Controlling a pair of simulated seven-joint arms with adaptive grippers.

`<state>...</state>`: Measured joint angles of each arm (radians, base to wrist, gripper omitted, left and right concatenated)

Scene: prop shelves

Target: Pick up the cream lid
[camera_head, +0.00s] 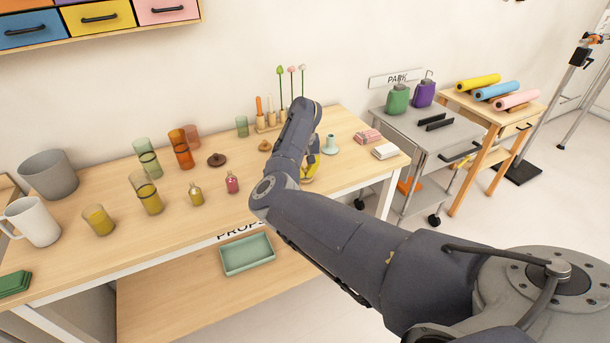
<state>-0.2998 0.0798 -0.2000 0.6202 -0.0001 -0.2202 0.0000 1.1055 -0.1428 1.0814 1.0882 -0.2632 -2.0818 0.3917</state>
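A small cream block-shaped piece (385,151), which looks like the cream lid, lies on the wooden table near its right end. A similar pink piece (368,136) lies just behind and left of it. My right arm reaches in from the lower right, over the table's front edge. My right gripper (311,168) is mostly hidden behind the wrist; only yellow and dark parts show. It is left of the cream piece and apart from it. I cannot see its fingertips or whether it holds anything. My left gripper is not in view.
A mint candle holder (330,147) stands between my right gripper and the pink piece. Small bottles (232,183), glasses (150,196) and brown knobbed pieces (216,160) stand further left. A grey cart (432,140) is beyond the table's right end.

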